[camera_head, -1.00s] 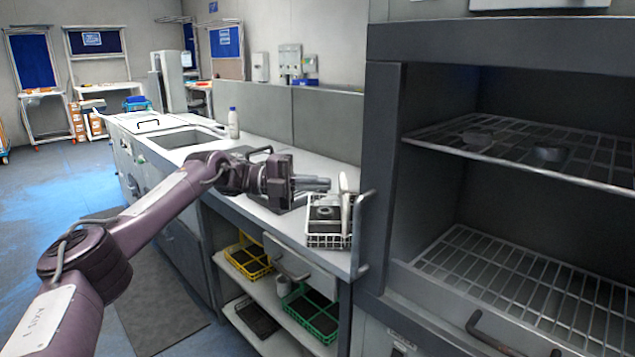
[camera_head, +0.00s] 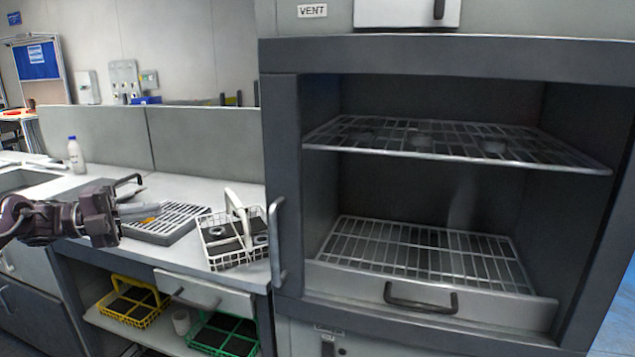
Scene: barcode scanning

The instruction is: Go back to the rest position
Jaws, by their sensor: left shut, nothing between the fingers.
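My left arm comes in from the left edge. My left gripper (camera_head: 138,210) is shut and empty, with its fingers pointing right. It is in front of the grey slatted tray (camera_head: 165,232) on the counter and hides part of it. An orange bit shows just behind the fingers. A white wire basket (camera_head: 222,243) with an upright handle stands to the right of the gripper, apart from it. My right gripper is not in view.
A tall oven-like cabinet (camera_head: 283,180) with wire shelves (camera_head: 450,153) stands open on the right. A white bottle (camera_head: 76,157) stands at the counter's back left. Yellow (camera_head: 128,310) and green (camera_head: 222,338) baskets sit on the shelf below. Bare counter (camera_head: 185,187) lies behind the tray.

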